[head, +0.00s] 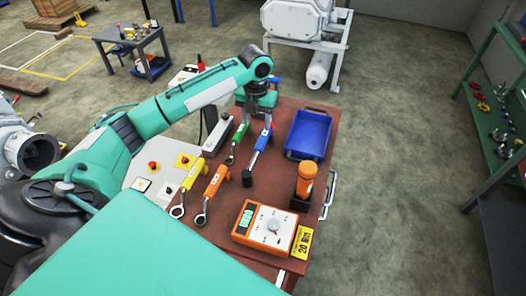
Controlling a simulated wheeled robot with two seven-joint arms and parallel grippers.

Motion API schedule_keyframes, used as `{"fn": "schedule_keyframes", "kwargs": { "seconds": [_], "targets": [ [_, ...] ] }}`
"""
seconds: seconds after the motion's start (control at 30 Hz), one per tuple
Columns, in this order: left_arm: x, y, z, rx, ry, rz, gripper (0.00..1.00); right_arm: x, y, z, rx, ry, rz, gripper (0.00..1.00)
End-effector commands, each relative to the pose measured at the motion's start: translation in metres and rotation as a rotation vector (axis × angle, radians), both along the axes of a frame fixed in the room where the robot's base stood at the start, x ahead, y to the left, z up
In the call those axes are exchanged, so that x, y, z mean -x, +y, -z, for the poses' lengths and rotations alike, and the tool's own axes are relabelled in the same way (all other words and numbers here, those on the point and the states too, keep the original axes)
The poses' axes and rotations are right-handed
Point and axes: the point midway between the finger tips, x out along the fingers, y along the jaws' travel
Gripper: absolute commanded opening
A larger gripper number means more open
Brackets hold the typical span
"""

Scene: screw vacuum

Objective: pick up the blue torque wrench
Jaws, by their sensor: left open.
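The blue torque wrench (262,141) lies on the brown table top, its handle toward the back and its head toward the front. My left gripper (258,106) is open and points down above the back of the table, close to the far end of the blue wrench's handle. It looks empty, and its height above the wrench is hard to judge. A green wrench (239,139) lies just left of the blue one. My right gripper is not in view.
A yellow wrench (190,179) and an orange wrench (213,184) lie nearer the front. A blue bin (308,133) stands right, with an orange tool (305,177) and an orange meter (265,228) in front of it.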

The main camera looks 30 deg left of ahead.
Motion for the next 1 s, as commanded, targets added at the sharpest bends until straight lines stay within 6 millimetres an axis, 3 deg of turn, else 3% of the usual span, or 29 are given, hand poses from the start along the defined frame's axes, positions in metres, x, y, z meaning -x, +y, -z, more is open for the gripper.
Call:
{"fn": "schedule_keyframes", "kwargs": {
  "seconds": [0.17, 0.5, 0.77, 1.0],
  "targets": [
    [0.000, 0.000, 0.017, -0.001, 0.002, -0.001, 0.53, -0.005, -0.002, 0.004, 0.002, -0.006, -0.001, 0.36],
    [0.001, -0.001, 0.078, 0.001, 0.003, -0.002, 0.53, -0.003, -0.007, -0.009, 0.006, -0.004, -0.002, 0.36],
    [0.001, -0.002, 0.098, 0.000, 0.002, -0.001, 0.53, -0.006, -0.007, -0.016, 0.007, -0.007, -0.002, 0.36],
    [0.003, -0.005, 0.133, 0.001, 0.003, -0.001, 0.53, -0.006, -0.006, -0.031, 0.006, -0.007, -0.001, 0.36]
  ]
}}
